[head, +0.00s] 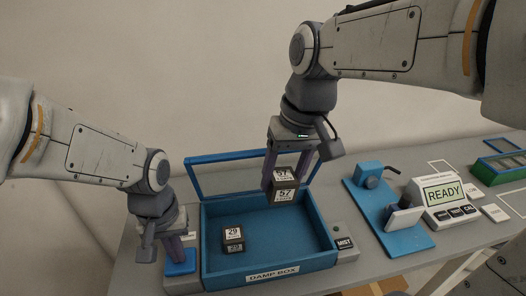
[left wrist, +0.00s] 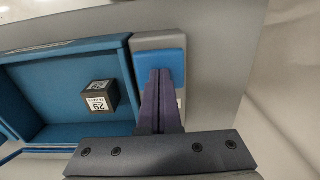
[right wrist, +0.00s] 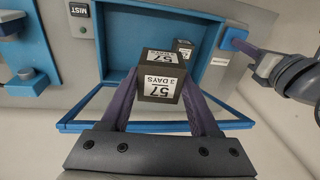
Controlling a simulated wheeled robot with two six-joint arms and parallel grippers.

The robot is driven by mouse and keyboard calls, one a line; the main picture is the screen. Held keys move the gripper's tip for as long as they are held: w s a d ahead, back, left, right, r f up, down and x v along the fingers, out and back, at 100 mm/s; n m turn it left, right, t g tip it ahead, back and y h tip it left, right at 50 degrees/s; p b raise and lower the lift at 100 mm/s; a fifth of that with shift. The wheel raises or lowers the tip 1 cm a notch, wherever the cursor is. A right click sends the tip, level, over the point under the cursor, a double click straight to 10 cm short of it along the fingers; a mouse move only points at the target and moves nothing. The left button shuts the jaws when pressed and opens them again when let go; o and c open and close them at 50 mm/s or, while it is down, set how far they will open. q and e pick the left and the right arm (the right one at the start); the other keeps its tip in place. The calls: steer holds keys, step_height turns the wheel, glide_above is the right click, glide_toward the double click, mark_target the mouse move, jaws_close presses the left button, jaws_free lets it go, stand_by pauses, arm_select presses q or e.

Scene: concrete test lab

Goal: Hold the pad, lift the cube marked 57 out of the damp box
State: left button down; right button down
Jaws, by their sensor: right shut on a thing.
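The cube marked 57 (head: 285,190) is dark with white labels. My right gripper (head: 284,184) is shut on it and holds it above the open damp box (head: 263,274), toward the back. It also shows between the fingers in the right wrist view (right wrist: 162,86). The blue pad (head: 180,266) is on a grey block at the box's left side. My left gripper (head: 176,256) has its fingers closed together at the pad; in the left wrist view the fingertips overlap the pad (left wrist: 144,62) and appear to touch it.
A dark cube marked 29 (head: 233,236) stands inside the box at the left. The clear blue-framed lid (head: 192,178) is raised at the back. A MIST block (head: 344,243), a blue fixture (head: 412,243) and a READY display (head: 443,194) stand to the right.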

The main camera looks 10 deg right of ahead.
mark_target(280, 175)
steer(key=shift+r, duration=1.85)
